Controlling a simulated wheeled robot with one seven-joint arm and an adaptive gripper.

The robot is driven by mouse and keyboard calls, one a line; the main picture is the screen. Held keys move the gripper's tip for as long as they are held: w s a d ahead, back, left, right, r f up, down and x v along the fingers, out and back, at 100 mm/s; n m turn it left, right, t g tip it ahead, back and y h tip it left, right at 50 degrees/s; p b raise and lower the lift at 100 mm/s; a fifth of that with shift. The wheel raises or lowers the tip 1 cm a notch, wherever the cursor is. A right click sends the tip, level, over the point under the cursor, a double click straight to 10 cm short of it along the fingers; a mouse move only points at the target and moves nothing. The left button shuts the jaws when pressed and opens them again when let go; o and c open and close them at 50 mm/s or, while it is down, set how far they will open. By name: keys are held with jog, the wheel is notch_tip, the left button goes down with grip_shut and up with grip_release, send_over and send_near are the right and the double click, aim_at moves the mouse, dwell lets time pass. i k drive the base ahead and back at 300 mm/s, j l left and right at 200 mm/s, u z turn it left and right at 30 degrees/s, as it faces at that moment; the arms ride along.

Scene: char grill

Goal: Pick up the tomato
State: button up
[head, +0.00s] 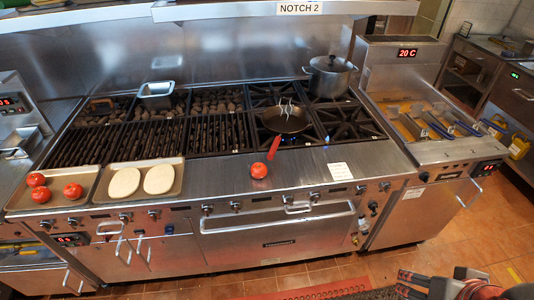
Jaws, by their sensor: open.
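A single red tomato (259,170) sits on the steel front ledge of the range, just below the end of the pan's red handle. Three more red tomatoes, one of them at the tray's right side (73,190), lie in a metal tray (62,173) at the far left. My gripper (404,284) is at the bottom right edge, open, with nothing seen between its fingers. It is low in front of the range, well right of and apart from the single tomato.
A frying pan (288,121) with a red handle (274,148) sits on a burner. A lidded pot (330,76) stands behind it. A tray with two pale flat rounds (125,182) lies left. A white card (340,171) lies right of the tomato. The ledge between is clear.

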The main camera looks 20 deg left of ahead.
aim_at(258, 171)
jog(key=u, duration=1.25)
